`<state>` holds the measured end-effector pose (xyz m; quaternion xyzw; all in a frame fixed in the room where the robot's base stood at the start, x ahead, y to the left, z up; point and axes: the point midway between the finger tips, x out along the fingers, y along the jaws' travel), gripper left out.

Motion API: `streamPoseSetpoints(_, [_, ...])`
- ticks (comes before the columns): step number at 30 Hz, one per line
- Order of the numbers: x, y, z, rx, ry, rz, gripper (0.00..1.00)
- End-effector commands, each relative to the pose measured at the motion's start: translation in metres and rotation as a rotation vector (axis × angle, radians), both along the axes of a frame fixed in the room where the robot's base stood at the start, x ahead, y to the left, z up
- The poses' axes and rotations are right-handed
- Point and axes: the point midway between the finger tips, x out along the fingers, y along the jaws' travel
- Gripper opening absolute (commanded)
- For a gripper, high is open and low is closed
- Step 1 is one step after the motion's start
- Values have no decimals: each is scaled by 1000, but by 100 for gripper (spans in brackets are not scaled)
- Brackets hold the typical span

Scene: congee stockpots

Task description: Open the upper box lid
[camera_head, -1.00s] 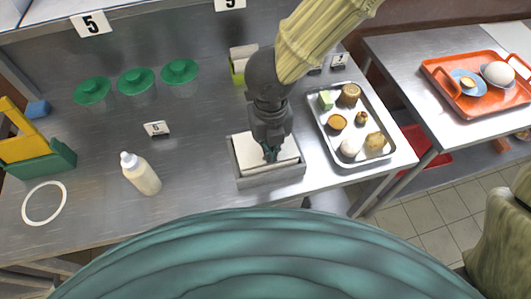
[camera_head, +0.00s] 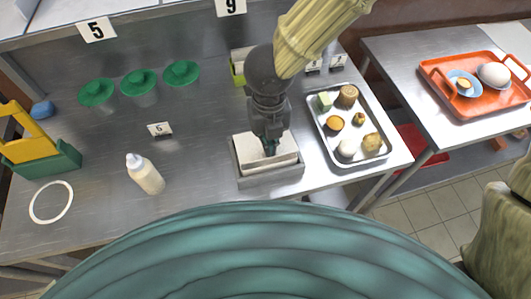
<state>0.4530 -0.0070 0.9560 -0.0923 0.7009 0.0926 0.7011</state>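A grey box (camera_head: 272,181) with a white top (camera_head: 287,148) stands on the steel counter in front of me. My gripper (camera_head: 270,150) points down at the middle of this top, and its fingertips are at or very near the white surface. A line now crosses the top from side to side, with a back part and a narrower front strip. I cannot tell whether the back part is raised. The fingers are small and dark, so their opening is unclear.
A metal tray (camera_head: 387,157) of food pieces stands just right of the box. A squeeze bottle (camera_head: 146,175), a white ring (camera_head: 68,204) and a green and yellow box (camera_head: 45,162) are left. Green-lidded containers (camera_head: 140,83) stand behind.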

Motion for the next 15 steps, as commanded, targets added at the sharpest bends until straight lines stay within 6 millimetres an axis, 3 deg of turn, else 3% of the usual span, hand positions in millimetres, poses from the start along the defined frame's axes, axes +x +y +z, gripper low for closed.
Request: streamPoseSetpoints(15, [5, 1, 9, 0, 1, 0, 0])
